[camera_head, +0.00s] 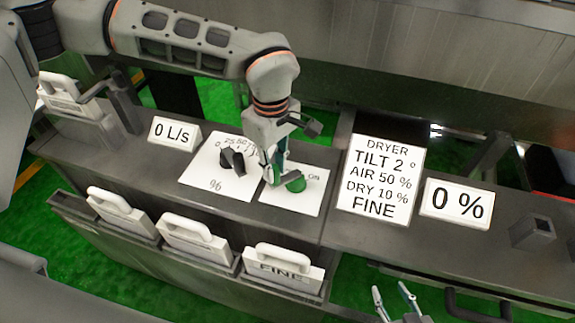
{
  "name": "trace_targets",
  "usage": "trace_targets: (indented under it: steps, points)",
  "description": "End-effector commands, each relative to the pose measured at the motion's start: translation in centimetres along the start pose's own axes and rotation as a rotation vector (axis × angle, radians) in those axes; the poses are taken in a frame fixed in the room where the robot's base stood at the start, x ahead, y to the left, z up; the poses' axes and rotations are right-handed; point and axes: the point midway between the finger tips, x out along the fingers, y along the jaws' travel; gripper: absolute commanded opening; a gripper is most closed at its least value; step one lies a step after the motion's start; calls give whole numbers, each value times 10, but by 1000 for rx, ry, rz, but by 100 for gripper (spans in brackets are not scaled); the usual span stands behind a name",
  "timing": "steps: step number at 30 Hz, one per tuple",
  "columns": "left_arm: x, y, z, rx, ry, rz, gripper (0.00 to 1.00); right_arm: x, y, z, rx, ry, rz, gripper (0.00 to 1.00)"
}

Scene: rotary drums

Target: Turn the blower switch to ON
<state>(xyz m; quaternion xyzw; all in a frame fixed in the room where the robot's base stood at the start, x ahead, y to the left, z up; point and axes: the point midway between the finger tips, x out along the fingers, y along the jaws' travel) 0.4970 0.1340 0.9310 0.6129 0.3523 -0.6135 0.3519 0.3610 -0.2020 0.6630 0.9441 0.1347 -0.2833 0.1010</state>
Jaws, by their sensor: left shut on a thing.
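The blower switch (296,186) is a green round knob on a white plate (308,202) marked "ON" at its right; part of the plate's lettering is hidden behind my gripper. My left gripper (279,173) reaches down from above, shut on the switch, with its fingers at the knob's left side. The knob's exact turn angle cannot be told. My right gripper (393,293) shows at the bottom edge, its fingers apart and empty, away from the switch.
A black dial (232,159) on a percent-scale plate stands just left of the switch. Signs reading "0 L/s" (174,133), "DRYER TILT 2" (381,176) and "0 %" (457,204) stand on the counter. Handled white plates, one marked "FINE" (282,271), sit along the front.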

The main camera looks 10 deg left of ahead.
Motion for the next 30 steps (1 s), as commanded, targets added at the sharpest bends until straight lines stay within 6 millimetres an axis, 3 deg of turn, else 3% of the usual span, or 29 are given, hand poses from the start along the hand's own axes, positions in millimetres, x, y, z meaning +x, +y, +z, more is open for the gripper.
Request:
trace_targets:
  steps: [18,19,21,30]
  points:
    - [-2,-5,-8,24,1,5,0,-1,1,-4,0,5,1,40]
    - [-2,-5,-8,24,1,5,23,-2,1,-5,0,5,1,40]
    - [-1,-5,-8,24,1,4,35,-2,1,-6,0,7,1,40]
    - [-1,-6,-8,23,0,2,35,-1,2,-4,-2,4,1,40]
